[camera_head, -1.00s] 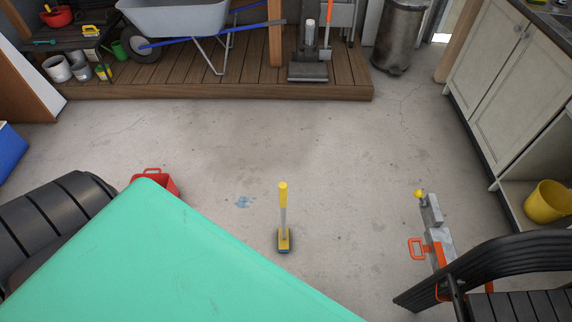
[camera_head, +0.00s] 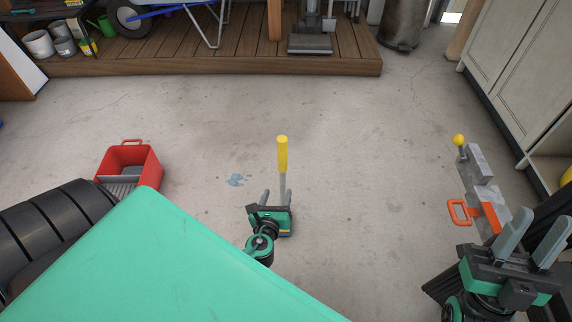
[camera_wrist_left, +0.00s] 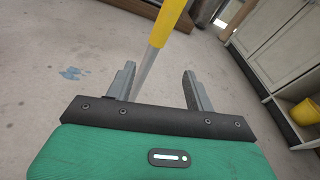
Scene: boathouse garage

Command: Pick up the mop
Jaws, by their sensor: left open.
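The mop (camera_head: 282,158) stands upright on the concrete floor in the head view, with a yellow grip on top and a grey shaft. Its head is mostly hidden behind my left gripper. My left gripper (camera_head: 273,197) is open in front of the mop's lower part. In the left wrist view the mop's yellow grip (camera_wrist_left: 167,22) and shaft rise beyond my left gripper (camera_wrist_left: 158,80), the shaft appearing between the fingers, nearer the left one. I cannot tell if they touch. My right gripper (camera_head: 532,235) is open and empty at the lower right.
A red bucket (camera_head: 131,160) stands on the floor at the left. A grey tool with an orange handle (camera_head: 461,211) is near my right gripper. A blue stain (camera_head: 236,180) marks the floor. A wooden platform (camera_head: 200,65) crosses the back; cabinets (camera_head: 519,65) line the right.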

